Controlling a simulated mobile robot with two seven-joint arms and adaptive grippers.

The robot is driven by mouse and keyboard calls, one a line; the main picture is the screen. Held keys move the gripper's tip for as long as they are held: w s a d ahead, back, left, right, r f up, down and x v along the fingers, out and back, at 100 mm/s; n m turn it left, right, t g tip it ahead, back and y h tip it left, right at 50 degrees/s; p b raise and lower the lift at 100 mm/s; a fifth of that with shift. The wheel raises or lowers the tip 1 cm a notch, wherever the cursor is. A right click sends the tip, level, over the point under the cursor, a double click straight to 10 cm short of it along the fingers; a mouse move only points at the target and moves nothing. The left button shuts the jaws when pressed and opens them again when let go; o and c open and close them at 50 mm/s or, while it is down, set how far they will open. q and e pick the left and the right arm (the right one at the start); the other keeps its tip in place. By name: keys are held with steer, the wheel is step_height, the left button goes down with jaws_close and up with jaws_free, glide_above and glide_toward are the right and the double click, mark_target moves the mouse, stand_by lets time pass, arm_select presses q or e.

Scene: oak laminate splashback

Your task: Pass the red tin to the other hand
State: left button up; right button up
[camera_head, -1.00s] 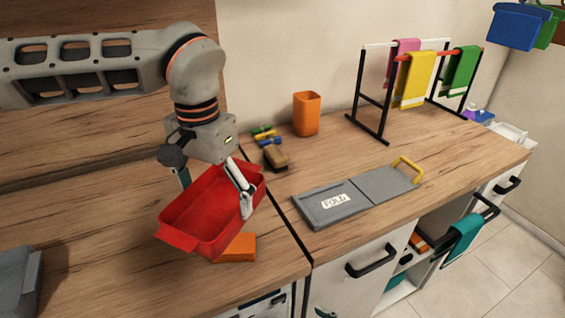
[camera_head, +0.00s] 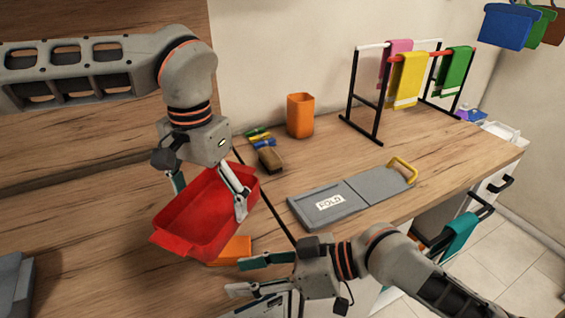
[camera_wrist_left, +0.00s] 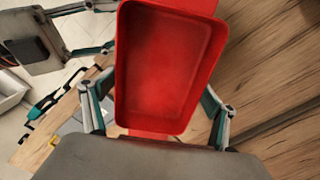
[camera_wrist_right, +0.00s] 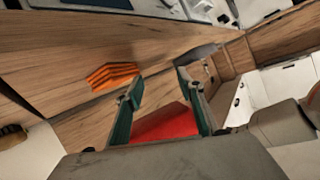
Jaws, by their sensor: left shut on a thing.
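The red tin (camera_head: 200,222) is a deep open tray with a lip at each end, held tilted above the counter. My left gripper (camera_head: 208,192) is shut on it, one finger along each long side; the left wrist view shows its empty inside (camera_wrist_left: 168,68). My right gripper (camera_head: 240,277) is open and empty, below and to the right of the tin's near end, apart from it. In the right wrist view part of the tin (camera_wrist_right: 166,124) shows between the open fingers (camera_wrist_right: 157,85).
An orange block (camera_head: 235,250) lies on the counter below the tin. A grey container (camera_head: 12,285) is at lower left.

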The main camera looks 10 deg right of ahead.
steer(key=w+d+r+t+h, duration=0.2)
steer(key=w+d+r+t, duration=0.1)
steer(key=w+d+r, duration=0.75)
glide_toward(236, 169)
steer(key=d, duration=0.1)
steer(key=shift+t, duration=0.3)
steer(key=x, duration=1.1)
steer(key=shift+s+a+f, duration=0.1)
steer(key=shift+s+a, duration=0.05)
steer(key=shift+a, duration=0.15)
jaws_close()
arm_select(q)
steer(key=o, duration=1.2)
